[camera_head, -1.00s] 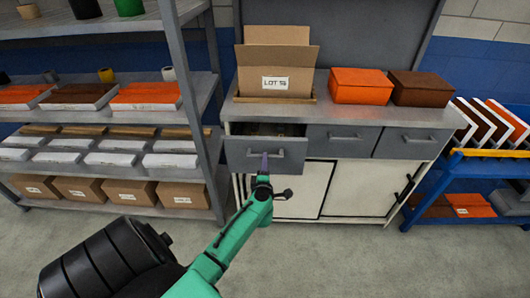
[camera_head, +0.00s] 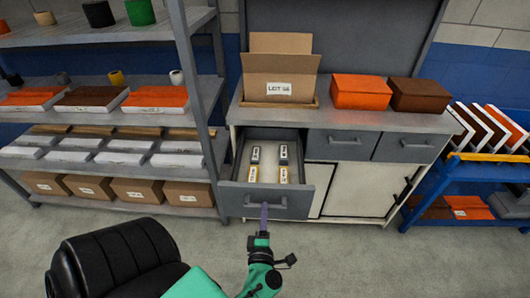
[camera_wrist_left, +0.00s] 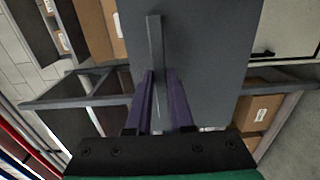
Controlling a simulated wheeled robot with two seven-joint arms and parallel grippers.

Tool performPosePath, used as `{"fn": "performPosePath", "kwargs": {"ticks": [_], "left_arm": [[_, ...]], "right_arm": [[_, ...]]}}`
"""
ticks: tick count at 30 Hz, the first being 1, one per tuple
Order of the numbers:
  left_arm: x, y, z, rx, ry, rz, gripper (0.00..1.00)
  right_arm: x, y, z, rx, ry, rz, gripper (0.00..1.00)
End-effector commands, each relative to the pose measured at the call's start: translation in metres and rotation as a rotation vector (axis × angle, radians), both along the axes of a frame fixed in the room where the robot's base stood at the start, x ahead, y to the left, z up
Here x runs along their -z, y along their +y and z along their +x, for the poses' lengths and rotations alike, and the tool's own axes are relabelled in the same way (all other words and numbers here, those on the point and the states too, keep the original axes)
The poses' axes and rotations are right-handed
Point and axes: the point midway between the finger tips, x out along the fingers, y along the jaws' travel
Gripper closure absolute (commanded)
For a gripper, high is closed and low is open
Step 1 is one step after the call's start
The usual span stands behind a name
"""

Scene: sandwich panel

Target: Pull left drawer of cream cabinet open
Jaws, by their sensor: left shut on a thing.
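The cream cabinet (camera_head: 358,190) stands against the wall with a grey top and a row of grey drawers. Its left drawer (camera_head: 235,199) is pulled well out, and several small labelled items lie inside. My left gripper (camera_head: 265,210) is at the middle of that drawer's front, shut on its handle. In the left wrist view the two purple fingers (camera_wrist_left: 160,88) close around the grey bar handle (camera_wrist_left: 154,45) on the drawer front (camera_wrist_left: 205,60). My right gripper is not in view.
An open cardboard box (camera_head: 279,78), an orange box (camera_head: 360,91) and a brown box (camera_head: 418,94) stand on the cabinet top. A grey shelf rack (camera_head: 203,120) is close on the left. A blue rack (camera_head: 440,180) stands on the right.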

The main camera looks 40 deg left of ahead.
Motion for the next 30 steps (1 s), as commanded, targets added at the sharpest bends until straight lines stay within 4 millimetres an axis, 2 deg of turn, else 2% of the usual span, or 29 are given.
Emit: {"fn": "performPosePath", "kwargs": {"ticks": [13,14,15,16,26,30], "left_arm": [[0.000,-0.004,-0.003,0.001,0.000,0.000,1.00],[0.000,-0.004,-0.003,0.001,0.000,0.000,0.73],[0.000,-0.004,-0.003,0.001,0.000,0.000,0.57],[0.000,-0.003,-0.003,0.001,0.000,0.000,0.50],[0.000,-0.004,-0.005,0.000,0.001,0.000,0.50],[0.000,-0.017,-0.022,0.001,0.005,-0.001,0.50]], "right_arm": [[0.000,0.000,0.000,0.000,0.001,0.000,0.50],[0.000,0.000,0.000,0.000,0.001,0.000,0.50],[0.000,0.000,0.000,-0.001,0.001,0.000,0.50],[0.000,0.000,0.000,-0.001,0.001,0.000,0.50],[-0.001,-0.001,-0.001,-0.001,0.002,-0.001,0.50],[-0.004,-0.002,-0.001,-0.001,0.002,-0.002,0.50]]}}
